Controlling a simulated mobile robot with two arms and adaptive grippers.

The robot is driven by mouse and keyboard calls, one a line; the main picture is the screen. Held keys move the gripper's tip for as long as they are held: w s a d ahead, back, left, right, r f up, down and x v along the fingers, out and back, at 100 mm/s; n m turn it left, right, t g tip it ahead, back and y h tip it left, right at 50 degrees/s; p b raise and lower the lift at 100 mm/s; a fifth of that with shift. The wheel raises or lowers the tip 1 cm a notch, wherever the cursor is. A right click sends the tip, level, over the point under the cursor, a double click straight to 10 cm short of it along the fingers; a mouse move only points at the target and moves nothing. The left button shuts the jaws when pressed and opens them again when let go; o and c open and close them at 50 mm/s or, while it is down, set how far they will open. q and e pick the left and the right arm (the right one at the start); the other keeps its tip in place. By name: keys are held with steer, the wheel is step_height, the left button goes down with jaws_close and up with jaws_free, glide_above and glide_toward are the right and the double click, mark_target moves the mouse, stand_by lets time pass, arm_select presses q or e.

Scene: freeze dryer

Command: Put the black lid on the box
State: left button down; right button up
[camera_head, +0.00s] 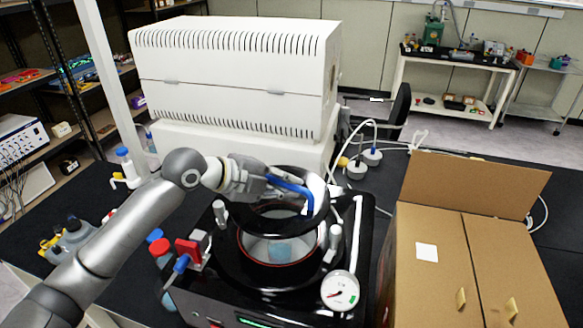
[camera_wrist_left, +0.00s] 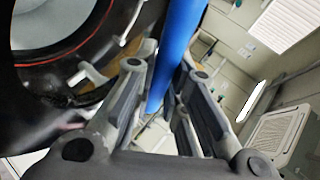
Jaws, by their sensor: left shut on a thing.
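The black lid (camera_head: 318,192) is round with a blue handle (camera_head: 290,186). It is tilted above the back of the round, red-ringed opening (camera_head: 240,250) in the glossy black box (camera_head: 215,292). My left gripper (camera_head: 268,184) is shut on the blue handle. In the left wrist view the blue handle (camera_wrist_left: 180,45) runs between the fingers (camera_wrist_left: 155,95), and part of the red-ringed opening shows at upper left. Whether the lid's lower edge touches the rim cannot be told. A pale blue thing (camera_head: 280,250) sits inside the opening. My right gripper is not in view.
A gauge (camera_head: 340,291) and upright posts (camera_head: 334,238) stand around the opening. A large white machine (camera_head: 235,75) is behind. An open-flapped cardboard box (camera_head: 470,255) stands at right. A red valve handle (camera_head: 187,248) and bottles are at left.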

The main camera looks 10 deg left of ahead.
mark_target(285, 205)
arm_select(q)
steer(key=shift+w+f, duration=0.15)
steer(key=shift+w, duration=0.35)
steer(key=shift+s+f+b, duration=0.1)
steer(key=shift+s+b, duration=0.15)
steer(key=shift+b, duration=0.05)
steer(key=shift+s+f+b, duration=0.6)
steer(key=shift+f+b, duration=0.15)
steer(key=shift+b, duration=0.05)
steer(key=f+b, duration=0.3)
steer(key=f, duration=0.1)
steer(key=shift+w, duration=0.3)
steer(key=shift+f+b, duration=0.45)
steer(key=shift+b, duration=0.05)
steer(key=shift+f+b, duration=0.4)
steer(key=shift+f, duration=0.6)
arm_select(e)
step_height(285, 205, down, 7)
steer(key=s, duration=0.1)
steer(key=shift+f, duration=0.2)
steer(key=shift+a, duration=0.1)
